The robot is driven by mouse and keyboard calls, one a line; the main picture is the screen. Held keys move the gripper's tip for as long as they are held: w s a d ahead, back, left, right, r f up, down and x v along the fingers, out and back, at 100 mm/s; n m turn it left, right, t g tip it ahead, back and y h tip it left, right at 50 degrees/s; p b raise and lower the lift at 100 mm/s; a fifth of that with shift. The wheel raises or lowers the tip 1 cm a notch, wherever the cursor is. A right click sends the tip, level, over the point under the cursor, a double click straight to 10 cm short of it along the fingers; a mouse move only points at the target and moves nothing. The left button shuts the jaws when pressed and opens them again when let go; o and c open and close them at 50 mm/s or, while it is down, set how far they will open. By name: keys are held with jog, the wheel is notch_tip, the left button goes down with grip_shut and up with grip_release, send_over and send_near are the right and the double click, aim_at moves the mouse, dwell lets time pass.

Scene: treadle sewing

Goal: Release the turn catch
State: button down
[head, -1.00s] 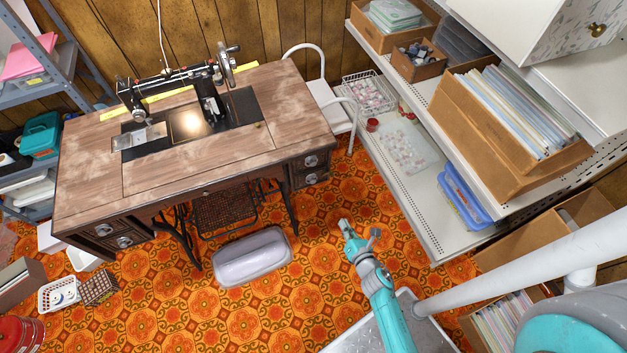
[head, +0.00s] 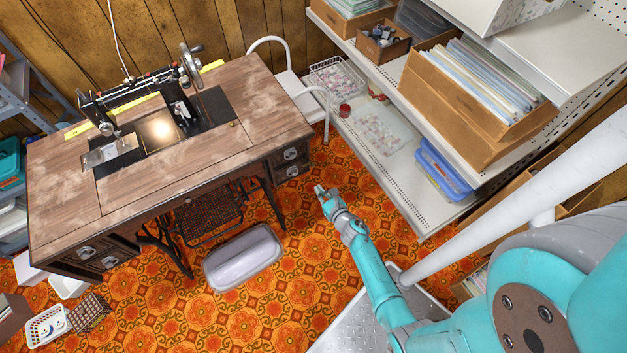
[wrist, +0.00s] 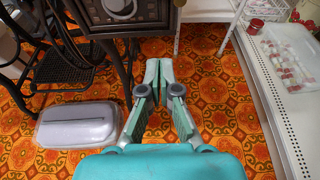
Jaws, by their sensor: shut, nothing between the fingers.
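The sewing table (head: 165,185) stands at the left in the head view, with a black sewing machine (head: 140,100) on it. A small brass-coloured piece (head: 232,124) sits at the right of the table top, by the dark plate; it may be the turn catch, but it is too small to be sure. My gripper (head: 319,190) is above the floor, to the right of and in front of the table, apart from it. In the wrist view my gripper (wrist: 159,72) is shut and empty, pointing past the drawer front (wrist: 120,12). The table top is out of the wrist view.
A lavender-grey lidded box (head: 243,258) lies on the floor before the table. It also shows in the wrist view (wrist: 78,125). A white chair (head: 296,88) stands behind the table's right end. Metal shelves (head: 400,185) with boxes line the right. Patterned floor between is clear.

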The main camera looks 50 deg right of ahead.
aim_at(304, 172)
jog(key=x, duration=0.9)
jog(key=shift+w, duration=0.2)
jog(key=shift+r, duration=1.9)
